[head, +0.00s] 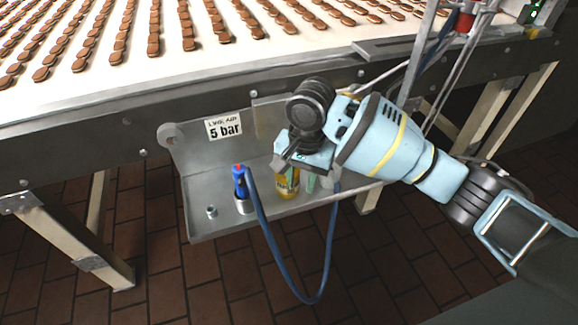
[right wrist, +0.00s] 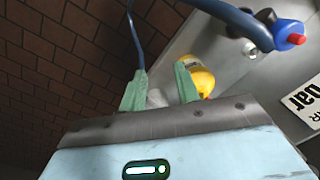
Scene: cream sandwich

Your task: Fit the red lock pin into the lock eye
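No separate red pin is plain to see. A blue hose fitting (head: 240,184) with a small red tip (head: 239,168) stands upright on the metal shelf; I cannot tell whether that tip is the lock pin. It also shows in the right wrist view (right wrist: 287,34). A round tab with a hole (head: 170,136) at the bracket's upper left may be the lock eye. My right gripper (right wrist: 161,88) is open, its green fingers apart over the shelf, right of the fitting. A whitish thing shows between or behind the fingers. My left gripper is out of view.
A yellow bottle (head: 287,184) stands on the metal shelf (head: 208,228) by the right gripper. A blue hose (head: 296,291) loops below the shelf edge. A small metal stud (head: 211,212) sits at left. The conveyor (head: 215,62) with rows of biscuits runs above.

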